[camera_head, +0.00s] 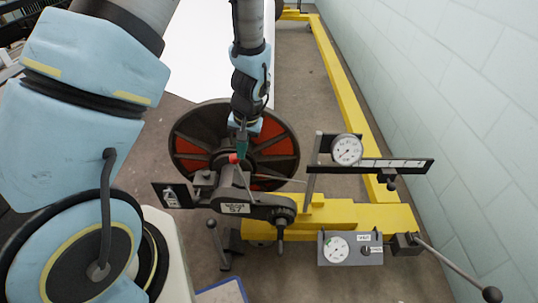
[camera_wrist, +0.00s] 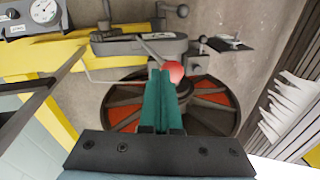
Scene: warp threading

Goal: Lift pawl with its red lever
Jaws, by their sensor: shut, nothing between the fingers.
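The red knob (camera_head: 233,158) tops the thin lever (camera_head: 243,180), which rises from the dark grey housing marked 57 (camera_head: 240,208). The knob also shows in the wrist view (camera_wrist: 175,72), just right of the fingertips. My gripper (camera_head: 241,148) has teal fingers, shut together with nothing between them; they show in the wrist view too (camera_wrist: 161,75). The fingertips are right beside the knob; I cannot tell whether they touch it. The pawl itself I cannot make out clearly around the lever's foot. The spoked wheel (camera_head: 190,128) with orange-red panels stands behind the lever.
A dial gauge (camera_head: 346,150) and a black scale bar (camera_head: 400,164) stand to the right. Another gauge box (camera_head: 336,250) and a long ball-ended handle (camera_head: 455,270) sit nearer. A yellow frame (camera_head: 350,90) runs along the pale block wall (camera_head: 440,90).

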